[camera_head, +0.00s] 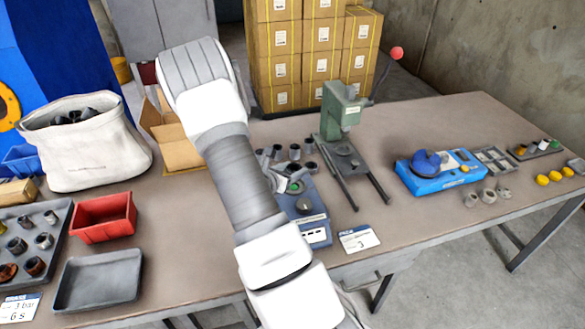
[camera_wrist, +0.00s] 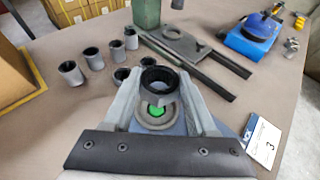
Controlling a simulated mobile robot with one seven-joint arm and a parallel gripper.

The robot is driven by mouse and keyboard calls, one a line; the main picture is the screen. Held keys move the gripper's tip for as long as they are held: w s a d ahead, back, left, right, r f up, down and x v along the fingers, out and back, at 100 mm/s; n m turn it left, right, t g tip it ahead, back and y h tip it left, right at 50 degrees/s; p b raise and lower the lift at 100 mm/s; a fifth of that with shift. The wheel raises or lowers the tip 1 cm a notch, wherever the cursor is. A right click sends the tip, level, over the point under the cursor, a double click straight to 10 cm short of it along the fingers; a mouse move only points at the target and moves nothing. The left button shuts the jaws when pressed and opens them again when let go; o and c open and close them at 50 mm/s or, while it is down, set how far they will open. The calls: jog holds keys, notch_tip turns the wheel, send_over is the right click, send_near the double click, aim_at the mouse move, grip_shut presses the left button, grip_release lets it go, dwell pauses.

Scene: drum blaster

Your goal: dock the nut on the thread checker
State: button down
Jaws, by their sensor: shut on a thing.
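In the wrist view my gripper (camera_wrist: 160,82) is shut on a dark ring-shaped nut (camera_wrist: 158,76), its opening facing the camera. The nut is just above or at the thread checker, a blue unit (camera_head: 314,228) with a green spot inside a grey ring (camera_wrist: 155,111). I cannot tell whether the nut touches the checker. The fingers and wrist hide much of the checker in the wrist view. In the head view my arm covers part of the checker, and the green spot (camera_head: 295,187) shows beside it.
Several loose grey nuts (camera_wrist: 71,73) stand left of and behind the gripper. A green press (camera_head: 340,112) with two rails stands behind the checker. A card marked 3 (camera_head: 359,239) lies at its right. A blue device (camera_head: 438,172) stands farther right, with clear table between.

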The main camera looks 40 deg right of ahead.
aim_at(292, 189)
jog(key=shift+f+b, duration=1.1)
jog(key=shift+f, duration=0.95)
jog(key=shift+b, duration=0.4)
jog(key=shift+f+b, duration=0.6)
jog(key=shift+c, duration=2.4)
grip_release()
jog(key=shift+a, duration=0.1)
jog(key=p+v, duration=0.3)
jog(key=v, duration=0.7)
jog(key=shift+a, duration=0.4)
jog(key=shift+s+r, duration=0.1)
